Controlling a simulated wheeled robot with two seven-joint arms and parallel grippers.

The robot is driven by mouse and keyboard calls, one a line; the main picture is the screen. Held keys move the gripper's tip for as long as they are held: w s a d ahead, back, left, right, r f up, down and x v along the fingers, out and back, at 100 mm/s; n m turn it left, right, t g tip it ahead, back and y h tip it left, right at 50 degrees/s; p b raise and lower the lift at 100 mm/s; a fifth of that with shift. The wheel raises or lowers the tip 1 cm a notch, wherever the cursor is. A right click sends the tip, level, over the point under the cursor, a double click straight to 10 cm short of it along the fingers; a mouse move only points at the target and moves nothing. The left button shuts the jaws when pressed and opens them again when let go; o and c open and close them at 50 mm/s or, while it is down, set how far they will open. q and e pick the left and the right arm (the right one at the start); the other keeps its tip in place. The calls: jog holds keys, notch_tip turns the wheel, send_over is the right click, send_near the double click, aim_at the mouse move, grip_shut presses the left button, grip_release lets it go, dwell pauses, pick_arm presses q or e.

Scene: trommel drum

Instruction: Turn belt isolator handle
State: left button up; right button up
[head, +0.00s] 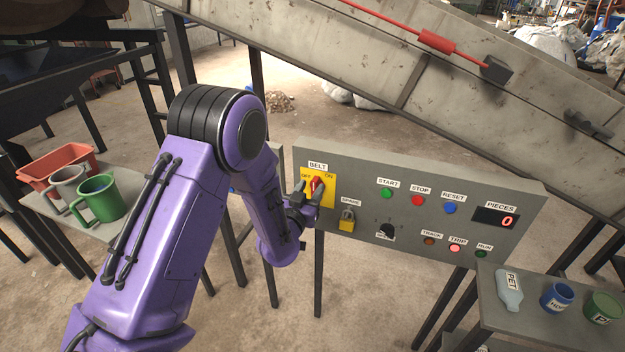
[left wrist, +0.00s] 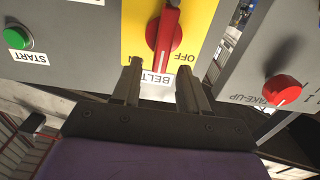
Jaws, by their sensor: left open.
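The red belt isolator handle (head: 317,184) sits on a yellow plate (head: 326,199) at the left of the grey control panel, under the BELT label with OFF and ON. In the left wrist view the panel appears upside down, and the handle (left wrist: 164,38) stands nearly upright, slightly tilted, near the OFF word. My right gripper is out of view.
A padlock (head: 347,217) hangs at SPARE, right of the plate. START, STOP and RESET buttons (head: 418,200), a black knob (head: 387,230) and a PIECES display (head: 495,217) reading 0 follow. A second panel's red knob (left wrist: 282,90) is nearby. A conveyor frame (head: 430,80) slopes behind.

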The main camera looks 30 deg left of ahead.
aim_at(308, 181)
pick_arm(q)
jog(key=shift+x, duration=1.3)
grip_shut()
jog(key=shift+n, duration=0.3)
jog(key=n, duration=0.2)
jog(key=a+n+b, duration=0.1)
jog(key=n, duration=0.1)
jog(key=shift+s+f+n, duration=0.15)
jog(key=shift+s+n, duration=0.05)
jog(key=shift+n, duration=0.1)
jog(key=n, duration=0.3)
jog(key=a+n+b, duration=0.1)
jog(key=shift+f, duration=0.3)
jog(key=n, duration=0.2)
jog(key=n+b, duration=0.1)
jog(key=n, duration=0.1)
jog(key=f+n+b, duration=0.1)
jog(key=shift+s+a+n, duration=0.1)
jog(key=shift+a+n, duration=0.2)
jog(key=shift+n, duration=0.1)
jog(key=shift+f+n+b, duration=0.2)
jog(key=shift+n+b, duration=0.25)
jog(key=shift+n, duration=1.05)
